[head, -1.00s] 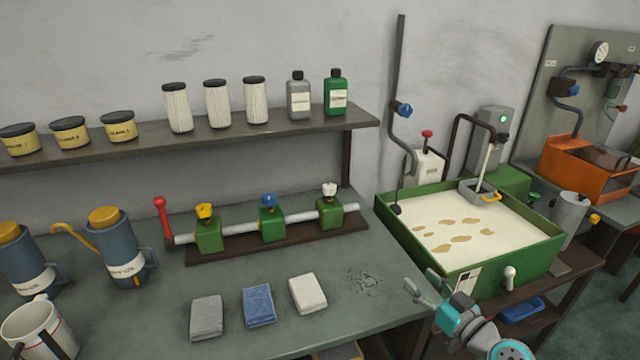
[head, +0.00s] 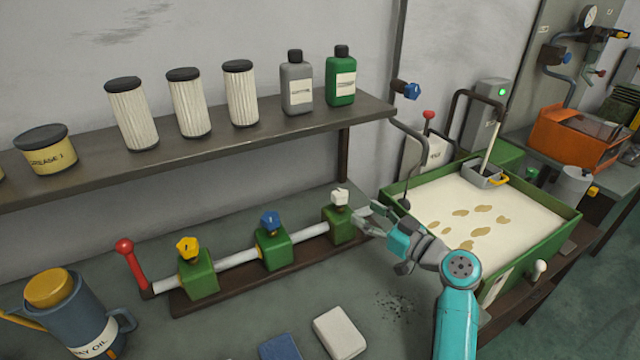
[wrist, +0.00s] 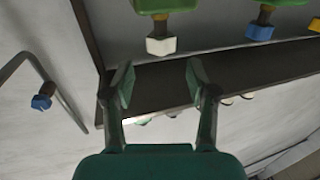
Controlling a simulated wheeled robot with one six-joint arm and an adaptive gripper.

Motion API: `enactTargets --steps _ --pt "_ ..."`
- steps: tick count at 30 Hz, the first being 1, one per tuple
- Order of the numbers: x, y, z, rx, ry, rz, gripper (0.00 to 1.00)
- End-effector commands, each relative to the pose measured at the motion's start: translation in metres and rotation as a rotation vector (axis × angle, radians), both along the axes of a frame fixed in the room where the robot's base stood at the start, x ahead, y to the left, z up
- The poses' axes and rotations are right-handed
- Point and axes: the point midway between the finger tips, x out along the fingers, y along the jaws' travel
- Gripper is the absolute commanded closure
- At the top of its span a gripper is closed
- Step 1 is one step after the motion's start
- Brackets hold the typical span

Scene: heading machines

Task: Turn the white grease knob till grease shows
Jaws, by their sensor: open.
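The white grease knob (head: 340,196) sits on top of the right-hand green block (head: 343,225) of the pipe row on the bench. Its angle marks are too small to read, and I see no grease on it. My gripper (head: 366,214) is open and empty, just right of the white knob and near its height. In the wrist view the white knob (wrist: 161,46) lies beyond my open fingertips (wrist: 160,78), roughly centred between them and apart from them. The blue knob (head: 270,221) and yellow knob (head: 188,247) sit on the other two blocks.
A red lever (head: 132,265) stands at the pipe's left end. The shelf (head: 190,146) with filters and bottles runs above and behind the blocks. A green tray (head: 500,255) of pale fluid stands right of my gripper. Folded cloths (head: 339,332) lie in front.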

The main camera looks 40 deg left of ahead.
Motion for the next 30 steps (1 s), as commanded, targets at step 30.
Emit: enactTargets --steps 30 --pt "0.013 0.107 0.000 0.000 0.000 0.001 0.42"
